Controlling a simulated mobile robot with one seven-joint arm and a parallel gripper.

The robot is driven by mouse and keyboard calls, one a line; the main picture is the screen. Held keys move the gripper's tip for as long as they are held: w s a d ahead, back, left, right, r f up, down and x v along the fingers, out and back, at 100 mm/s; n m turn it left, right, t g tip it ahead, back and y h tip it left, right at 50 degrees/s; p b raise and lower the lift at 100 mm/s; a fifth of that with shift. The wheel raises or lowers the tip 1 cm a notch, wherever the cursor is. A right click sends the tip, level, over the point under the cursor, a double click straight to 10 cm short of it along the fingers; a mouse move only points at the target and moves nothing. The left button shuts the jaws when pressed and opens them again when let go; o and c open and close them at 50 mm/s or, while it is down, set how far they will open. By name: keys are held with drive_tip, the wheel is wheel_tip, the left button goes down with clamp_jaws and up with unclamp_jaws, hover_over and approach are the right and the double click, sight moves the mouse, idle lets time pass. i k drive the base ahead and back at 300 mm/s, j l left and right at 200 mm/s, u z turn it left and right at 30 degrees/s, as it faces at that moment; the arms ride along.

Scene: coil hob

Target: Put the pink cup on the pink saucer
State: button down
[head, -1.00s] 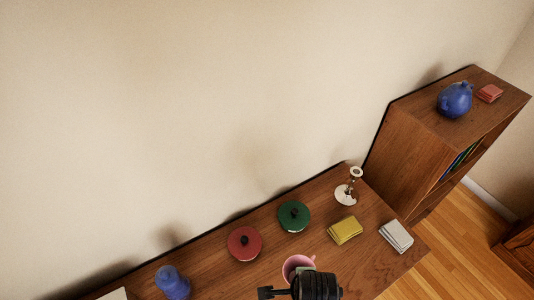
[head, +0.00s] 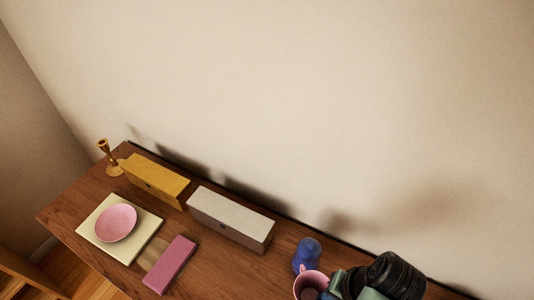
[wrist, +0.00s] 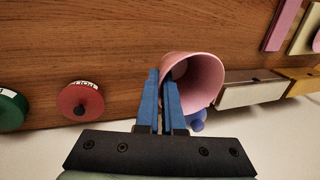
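The pink cup (head: 311,283) is at the bottom of the head view, beside my gripper (head: 335,284). In the wrist view the cup (wrist: 199,79) lies tilted with its open mouth to the right, and the blue fingers of my gripper (wrist: 163,84) are close together on its wall. The cup appears held above the wooden top. The pink saucer (head: 116,223) sits flat and empty on a cream square board at the left end of the top. In the wrist view only an edge of the saucer (wrist: 317,41) shows at the far right.
A pink box (head: 170,264) lies right of the cream board (head: 90,228). Behind stand a yellow box (head: 155,181), a white box (head: 231,217) and a brass candlestick (head: 107,157). A blue vase (head: 307,254) is near the cup. Red (wrist: 81,101) and green (wrist: 10,109) lidded items show at left.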

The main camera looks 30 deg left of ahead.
sight(121, 221)
drive_tip(key=u, duration=1.25)
drive_tip(key=i+j+u, duration=0.3)
drive_tip(key=j, duration=0.2)
drive_tip(key=i+j+u, duration=0.25)
drive_tip(key=j, duration=0.25)
drive_tip(key=i+j, duration=0.25)
